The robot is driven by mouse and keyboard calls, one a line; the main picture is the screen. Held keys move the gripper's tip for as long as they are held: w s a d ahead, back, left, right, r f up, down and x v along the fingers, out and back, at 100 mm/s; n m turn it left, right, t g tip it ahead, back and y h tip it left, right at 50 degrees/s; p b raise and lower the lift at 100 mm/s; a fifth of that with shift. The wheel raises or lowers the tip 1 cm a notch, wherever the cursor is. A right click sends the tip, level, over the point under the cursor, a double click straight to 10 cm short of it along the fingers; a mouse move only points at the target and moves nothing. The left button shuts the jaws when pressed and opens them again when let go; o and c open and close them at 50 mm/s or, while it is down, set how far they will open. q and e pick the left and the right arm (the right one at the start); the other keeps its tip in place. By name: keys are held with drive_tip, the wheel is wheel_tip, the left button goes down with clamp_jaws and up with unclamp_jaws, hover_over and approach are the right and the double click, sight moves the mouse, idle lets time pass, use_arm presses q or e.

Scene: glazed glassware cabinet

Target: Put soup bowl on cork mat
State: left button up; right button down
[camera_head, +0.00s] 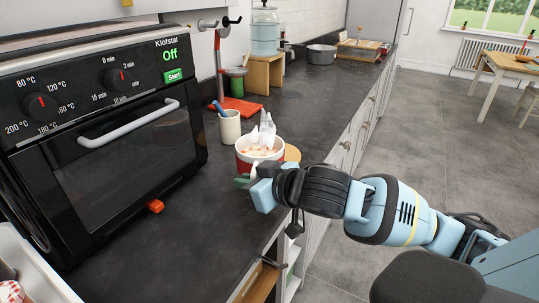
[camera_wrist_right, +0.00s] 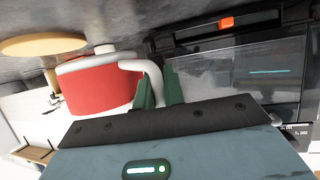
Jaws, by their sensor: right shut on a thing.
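The soup bowl (camera_head: 249,161) is red with a white rim and a pale filling, and white pointed shapes rise above it. It also shows in the right wrist view (camera_wrist_right: 98,88) with its white handle (camera_wrist_right: 143,68). My right gripper (camera_head: 246,181) is at the bowl's near side. Its green fingers (camera_wrist_right: 158,88) are shut on the handle. The round tan cork mat (camera_head: 292,154) lies on the counter just right of the bowl, partly hidden by it, and also shows in the wrist view (camera_wrist_right: 42,44). I cannot tell whether the bowl is lifted. My left gripper is out of view.
A black oven (camera_head: 115,130) stands at left. A pale cup (camera_head: 230,127) with a blue utensil stands just behind the bowl, near a red stand (camera_head: 238,106). A wooden riser (camera_head: 264,75) is farther back.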

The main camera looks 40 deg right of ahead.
sight(269, 147)
drive_tip(key=w+d, duration=0.2)
drive_tip(key=d, duration=0.1)
drive_tip(key=w+d, duration=0.3)
drive_tip(key=d, duration=0.1)
drive_tip(key=w+d, duration=0.3)
drive_tip(key=d, duration=0.1)
drive_tip(key=shift+w+d+f, duration=0.1)
drive_tip(key=shift+d+f, duration=0.1)
drive_tip(key=shift+f, duration=0.1)
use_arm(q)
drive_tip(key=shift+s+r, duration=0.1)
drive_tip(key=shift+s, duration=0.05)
use_arm(e)
drive_tip(key=shift+w+d+f, duration=0.15)
drive_tip(key=shift+w+d, duration=0.2)
drive_tip(key=shift+d, duration=0.05)
drive_tip(key=shift+d, duration=0.1)
drive_tip(key=shift+w+d, duration=0.2)
drive_tip(key=shift+d, duration=0.05)
wheel_tip(269, 147, down, 3)
drive_tip(key=shift+f, duration=0.15)
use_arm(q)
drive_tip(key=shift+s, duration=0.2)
use_arm(e)
drive_tip(key=shift+f, duration=0.1)
drive_tip(key=shift+f, duration=0.15)
drive_tip(key=c, duration=1.5)
unclamp_jaws()
drive_tip(key=shift+f, duration=0.1)
